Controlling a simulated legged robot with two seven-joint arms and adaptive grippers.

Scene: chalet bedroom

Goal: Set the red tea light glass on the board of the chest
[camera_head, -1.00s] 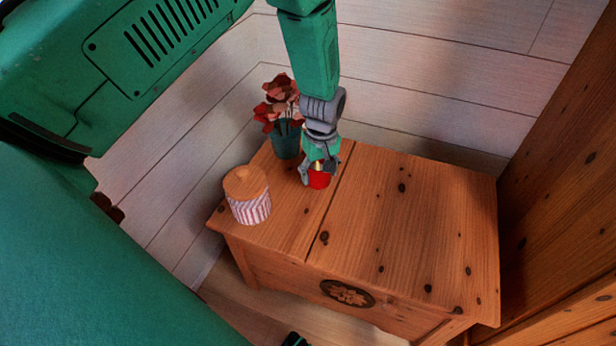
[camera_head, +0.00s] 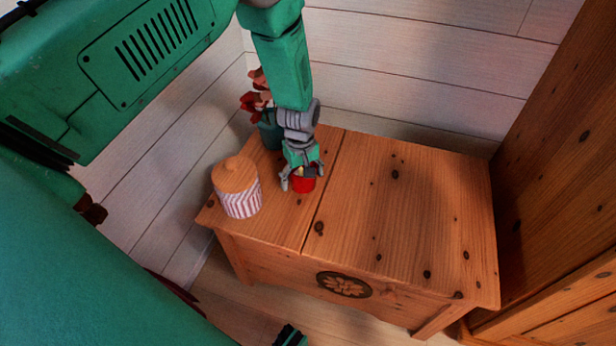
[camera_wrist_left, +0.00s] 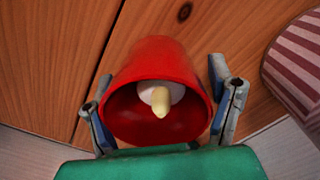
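The red tea light glass (camera_head: 303,184) is over the left board of the wooden chest (camera_head: 420,215), just left of the seam. In the left wrist view the glass (camera_wrist_left: 152,62) shows its open rim towards me, with a pale candle (camera_wrist_left: 160,96) inside. My right gripper is not in view.
A striped jar with a wooden lid (camera_head: 238,188) stands left of the glass on the same board. A flower pot (camera_head: 270,134) stands behind, partly hidden by my arm. The larger right board is clear. A wooden furniture side (camera_head: 560,190) rises at the right.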

